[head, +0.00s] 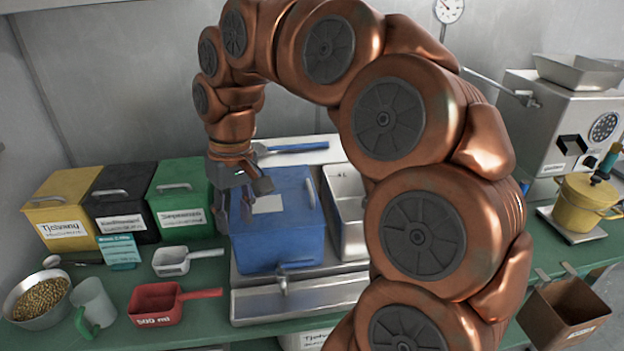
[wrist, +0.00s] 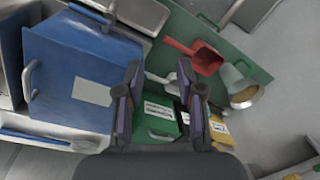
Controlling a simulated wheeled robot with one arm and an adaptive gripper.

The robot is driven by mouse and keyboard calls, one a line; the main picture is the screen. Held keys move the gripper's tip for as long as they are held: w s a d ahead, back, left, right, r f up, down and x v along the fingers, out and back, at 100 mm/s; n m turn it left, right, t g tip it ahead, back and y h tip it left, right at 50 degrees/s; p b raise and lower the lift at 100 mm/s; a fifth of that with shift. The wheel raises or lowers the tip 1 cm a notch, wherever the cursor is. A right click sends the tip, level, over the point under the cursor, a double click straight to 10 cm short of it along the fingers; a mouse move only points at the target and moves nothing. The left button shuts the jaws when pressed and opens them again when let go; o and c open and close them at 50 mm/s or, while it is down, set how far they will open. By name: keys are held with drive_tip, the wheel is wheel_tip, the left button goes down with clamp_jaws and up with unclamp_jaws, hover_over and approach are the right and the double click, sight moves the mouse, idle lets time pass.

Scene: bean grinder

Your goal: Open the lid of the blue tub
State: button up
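The blue tub (head: 275,240) stands on a metal stand in the middle of the bench, its lid (head: 290,187) down. The lid has a pale label and a light handle (head: 311,193) along its right side. In the wrist view the tub (wrist: 75,75) fills the left part, with the lid handle (wrist: 29,79) at its left edge. My gripper (head: 242,207) is near the tub's left side in the head view, covering part of it. In the wrist view my gripper (wrist: 158,78) is open, its two fingers apart with nothing held; the tub lies left of the fingers.
Yellow (head: 63,207), black (head: 122,203) and green (head: 183,197) bins stand left of the tub. A white scoop (head: 178,260), a red scoop (head: 158,303) and a bowl of beans (head: 40,299) are in front. A metal bin (head: 347,213) stands close on the right.

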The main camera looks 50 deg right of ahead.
drive_tip(key=w+d+r+m, duration=0.1)
drive_tip(key=w+d+r, duration=0.1)
drive_tip(key=w+d, duration=0.3)
drive_tip(key=m+t, duration=0.1)
drive_tip(key=m, duration=0.5)
approach(310, 186)
drive_tip(key=shift+y, duration=0.3)
drive_tip(key=shift+w+a+f+p, duration=0.1)
drive_tip(key=shift+f+p, duration=0.25)
drive_tip(key=shift+f, duration=1)
drive_tip(key=shift+w+a+f+p, duration=0.15)
drive_tip(key=shift+f+p, duration=0.25)
drive_tip(key=shift+f, duration=0.9)
drive_tip(key=shift+w+a+f+p, duration=0.1)
drive_tip(key=shift+f+p, duration=0.25)
drive_tip(key=shift+f, duration=1)
drive_tip(key=shift+c, duration=0.2)
clamp_jaws()
